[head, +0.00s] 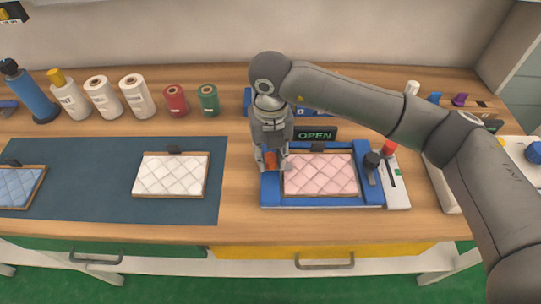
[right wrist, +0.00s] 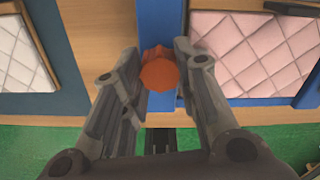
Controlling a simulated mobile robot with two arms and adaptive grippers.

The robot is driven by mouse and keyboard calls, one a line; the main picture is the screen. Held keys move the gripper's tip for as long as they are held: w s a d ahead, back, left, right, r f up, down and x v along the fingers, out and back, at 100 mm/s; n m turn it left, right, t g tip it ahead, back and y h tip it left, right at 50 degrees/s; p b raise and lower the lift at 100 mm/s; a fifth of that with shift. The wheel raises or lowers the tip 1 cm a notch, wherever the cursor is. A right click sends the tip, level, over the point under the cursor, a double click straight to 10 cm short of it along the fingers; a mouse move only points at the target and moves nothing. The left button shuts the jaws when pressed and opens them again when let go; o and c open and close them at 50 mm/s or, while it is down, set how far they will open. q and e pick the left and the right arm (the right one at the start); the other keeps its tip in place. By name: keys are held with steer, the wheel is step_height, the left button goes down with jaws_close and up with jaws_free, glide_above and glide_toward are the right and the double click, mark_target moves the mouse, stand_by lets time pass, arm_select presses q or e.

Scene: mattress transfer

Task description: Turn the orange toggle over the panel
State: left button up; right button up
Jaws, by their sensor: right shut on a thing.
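The orange toggle (head: 270,160) is at the left side of the blue panel frame (head: 322,202). In the right wrist view the orange toggle (right wrist: 159,70) is between the two fingers of my right gripper (right wrist: 160,75). In the head view my right gripper (head: 271,160) points down over the frame's left edge and is shut on the toggle. A pink quilted mattress (head: 320,174) lies in the frame, with a dark clip at its top edge. A sign reading OPEN (head: 315,134) stands behind it. My left gripper is not in view.
A dark blue mat (head: 100,212) to the left holds a white quilted mattress (head: 171,175) and a blue one (head: 18,188). Thread spools and bottles stand along the back. A black knob (head: 372,160) and red button (head: 389,148) are at the frame's right.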

mark_target(271, 157)
steer(key=shift+r, duration=0.1)
stand_by(0.4)
steer(key=o, duration=1.1)
steer(key=shift+c, duration=0.2)
step_height(271, 157, up, 12)
